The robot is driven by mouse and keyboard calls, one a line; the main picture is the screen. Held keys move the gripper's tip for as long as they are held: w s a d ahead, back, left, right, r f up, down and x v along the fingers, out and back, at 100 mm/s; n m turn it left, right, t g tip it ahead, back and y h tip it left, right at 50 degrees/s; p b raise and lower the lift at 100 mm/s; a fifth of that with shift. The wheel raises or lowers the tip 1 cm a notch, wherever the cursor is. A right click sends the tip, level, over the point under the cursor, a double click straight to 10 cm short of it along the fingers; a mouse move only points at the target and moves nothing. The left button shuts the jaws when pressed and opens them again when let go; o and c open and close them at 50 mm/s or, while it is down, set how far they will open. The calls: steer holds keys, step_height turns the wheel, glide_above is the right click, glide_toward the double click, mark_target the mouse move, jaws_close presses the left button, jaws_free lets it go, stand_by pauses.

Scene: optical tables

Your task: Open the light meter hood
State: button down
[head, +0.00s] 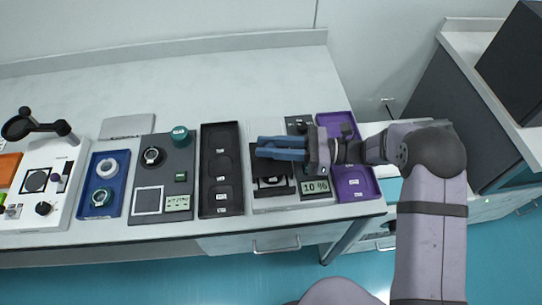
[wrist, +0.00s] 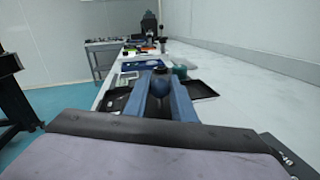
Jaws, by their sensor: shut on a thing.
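The light meter (head: 262,204) is a pale panel near the right end of the bench, with a display (head: 315,187) reading about 10 %. Its black hood (head: 258,162) sits on the left part of the panel, partly hidden under my gripper. I cannot tell how far the hood is raised. My gripper (head: 260,147) reaches in from the right, its two blue fingers lying over the hood. In the wrist view, my gripper (wrist: 160,80) has its fingers on both sides of a dark rounded knob (wrist: 159,89), shut on it. The hood's far edge is hidden.
A black tray (head: 221,205) lies just left of the meter. Purple trays (head: 371,188) are to its right. Further left are a grey panel (head: 160,225), a blue tray (head: 110,160) and a white instrument (head: 60,220).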

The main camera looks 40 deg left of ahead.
steer(key=w+a+b, duration=0.1)
steer(key=w+a, duration=0.2)
steer(key=shift+f+b, duration=0.15)
steer(key=shift+b, duration=0.2)
steer(key=shift+w+a, duration=0.25)
steer(key=c, duration=1.5)
jaws_free()
steer(key=shift+r, duration=0.2)
steer(key=shift+b+v, duration=0.9)
steer(key=shift+v, duration=2.8)
